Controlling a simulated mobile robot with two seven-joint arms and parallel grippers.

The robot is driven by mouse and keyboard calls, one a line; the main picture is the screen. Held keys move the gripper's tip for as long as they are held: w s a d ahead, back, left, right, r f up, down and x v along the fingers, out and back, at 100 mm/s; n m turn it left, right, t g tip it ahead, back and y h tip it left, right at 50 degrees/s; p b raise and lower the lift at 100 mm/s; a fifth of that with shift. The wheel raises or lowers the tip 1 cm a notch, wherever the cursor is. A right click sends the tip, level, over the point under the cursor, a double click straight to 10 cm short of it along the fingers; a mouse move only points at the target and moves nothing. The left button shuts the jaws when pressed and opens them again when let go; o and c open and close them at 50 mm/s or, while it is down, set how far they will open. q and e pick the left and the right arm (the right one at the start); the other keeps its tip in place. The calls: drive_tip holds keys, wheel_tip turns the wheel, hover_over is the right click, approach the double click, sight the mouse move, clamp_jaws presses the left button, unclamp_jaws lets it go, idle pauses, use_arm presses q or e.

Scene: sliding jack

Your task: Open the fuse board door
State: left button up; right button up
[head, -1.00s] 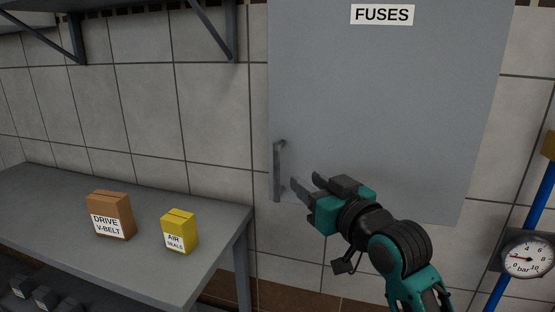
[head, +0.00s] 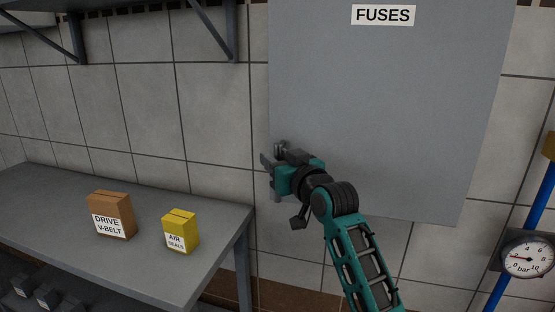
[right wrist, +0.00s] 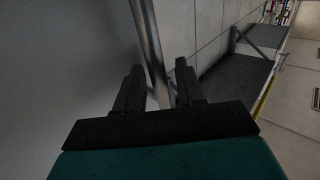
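The fuse board door (head: 390,110) is a flat grey panel on the tiled wall, with a FUSES label (head: 383,15) at its top. It looks shut. Its vertical metal bar handle (head: 280,145) is near the left edge, mostly hidden behind my right gripper (head: 271,160) in the head view. In the right wrist view, the handle (right wrist: 148,40) runs between the two spread fingers of my right gripper (right wrist: 158,72). The fingers are open, one on each side of the bar, with gaps showing. My left gripper is in neither view.
A grey bench (head: 60,195) stands at the left, holding a brown DRIVE V-BELT box (head: 112,215) and a yellow AIR SEALS box (head: 181,231). A blue pipe (head: 540,195) with a pressure gauge (head: 527,258) is at the right. Shelf brackets (head: 215,30) are above the bench.

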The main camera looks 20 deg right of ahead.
clamp_jaws()
idle(0.4)
